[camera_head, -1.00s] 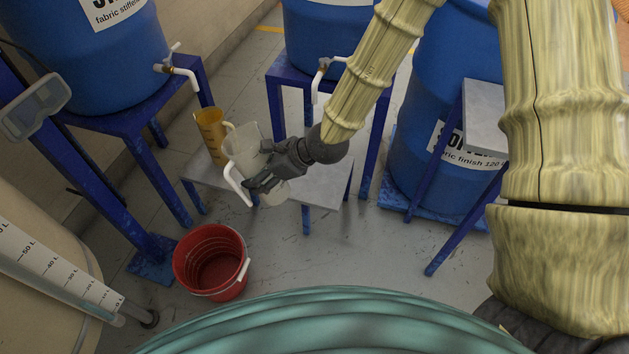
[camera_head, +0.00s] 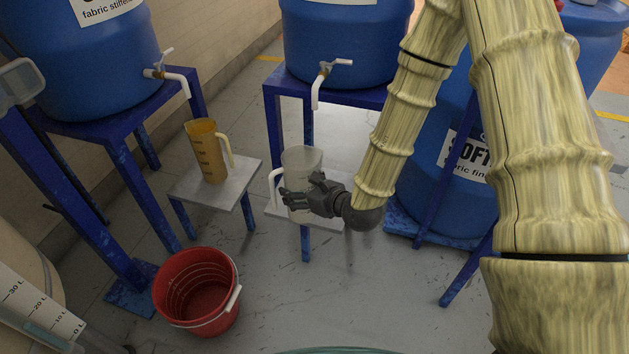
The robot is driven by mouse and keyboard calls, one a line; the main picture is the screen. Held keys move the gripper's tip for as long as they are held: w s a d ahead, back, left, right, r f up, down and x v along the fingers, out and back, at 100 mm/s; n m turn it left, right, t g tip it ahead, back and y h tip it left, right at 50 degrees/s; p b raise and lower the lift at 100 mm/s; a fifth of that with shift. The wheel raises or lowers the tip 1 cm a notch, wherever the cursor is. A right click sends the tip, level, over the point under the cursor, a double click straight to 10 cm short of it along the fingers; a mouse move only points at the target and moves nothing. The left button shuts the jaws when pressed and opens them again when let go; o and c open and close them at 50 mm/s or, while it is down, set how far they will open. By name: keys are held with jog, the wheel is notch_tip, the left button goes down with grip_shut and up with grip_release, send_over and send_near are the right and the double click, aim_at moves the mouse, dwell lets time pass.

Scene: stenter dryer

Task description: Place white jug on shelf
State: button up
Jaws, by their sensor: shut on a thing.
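The white jug (camera_head: 301,160) is translucent, with a white handle on its left. It appears upright at or just above a small light-grey shelf (camera_head: 338,190) below the middle blue barrel's tap; I cannot tell whether its base touches. The dark fingers hide part of the jug's lower half and part of the shelf.
A yellow-brown jug (camera_head: 207,151) stands on another grey shelf (camera_head: 236,187) to the left. A red bucket (camera_head: 198,290) stands on the floor in front. Blue barrels with white taps (camera_head: 318,84) stand on blue frames behind. The floor at front centre is clear.

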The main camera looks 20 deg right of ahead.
jog(key=w+d+f+b, duration=0.5)
jog(key=w+d+b, duration=0.2)
jog(key=w, duration=0.5)
jog(key=shift+d, duration=0.15)
dwell(0.3)
jog(key=o, duration=1.1)
jog(key=shift+o, duration=0.2)
